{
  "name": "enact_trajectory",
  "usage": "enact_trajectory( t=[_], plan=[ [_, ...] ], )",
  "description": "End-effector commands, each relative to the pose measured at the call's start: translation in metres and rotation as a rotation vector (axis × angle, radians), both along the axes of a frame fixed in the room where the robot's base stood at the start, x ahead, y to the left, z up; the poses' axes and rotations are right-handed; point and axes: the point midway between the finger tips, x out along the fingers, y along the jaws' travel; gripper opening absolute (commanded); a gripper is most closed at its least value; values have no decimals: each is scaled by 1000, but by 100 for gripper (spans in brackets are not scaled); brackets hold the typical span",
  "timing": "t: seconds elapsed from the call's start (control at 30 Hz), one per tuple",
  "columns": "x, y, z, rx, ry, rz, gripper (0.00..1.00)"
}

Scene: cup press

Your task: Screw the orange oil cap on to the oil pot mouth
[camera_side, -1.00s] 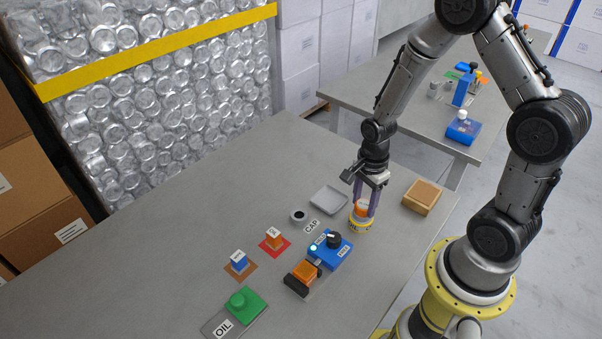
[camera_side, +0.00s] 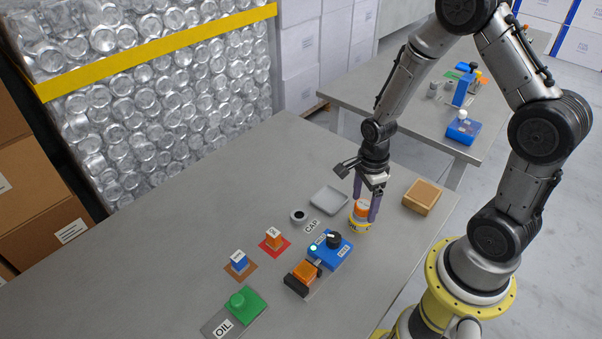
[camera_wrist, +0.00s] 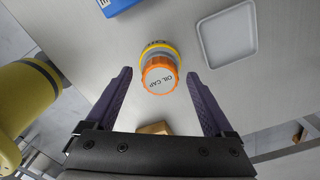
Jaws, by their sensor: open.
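The orange oil cap (camera_side: 362,207) sits on top of the yellow-banded oil pot (camera_side: 358,225), which stands on the table. In the wrist view the cap (camera_wrist: 160,76) shows its white top with the words OIL CAP, and the pot's yellow rim (camera_wrist: 164,46) shows behind it. My gripper (camera_side: 364,203) is open, its purple fingers on either side of the cap. In the wrist view both fingers (camera_wrist: 159,77) are apart from the cap, with clear gaps. Whether the cap's thread is engaged is hidden.
A grey tray (camera_side: 328,200) lies left of the pot, and a wooden block (camera_side: 421,197) lies to its right. A blue box with a black knob (camera_side: 331,248) and an orange-topped block (camera_side: 304,273) stand in front. A green block (camera_side: 246,304) is at the near left.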

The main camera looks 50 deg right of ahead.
Motion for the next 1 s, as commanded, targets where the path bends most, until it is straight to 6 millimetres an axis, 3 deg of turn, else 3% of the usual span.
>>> enact_trajectory(
  t=[1.0],
  plan=[
    [1,0,70,0,-2,1,87]
  ],
)
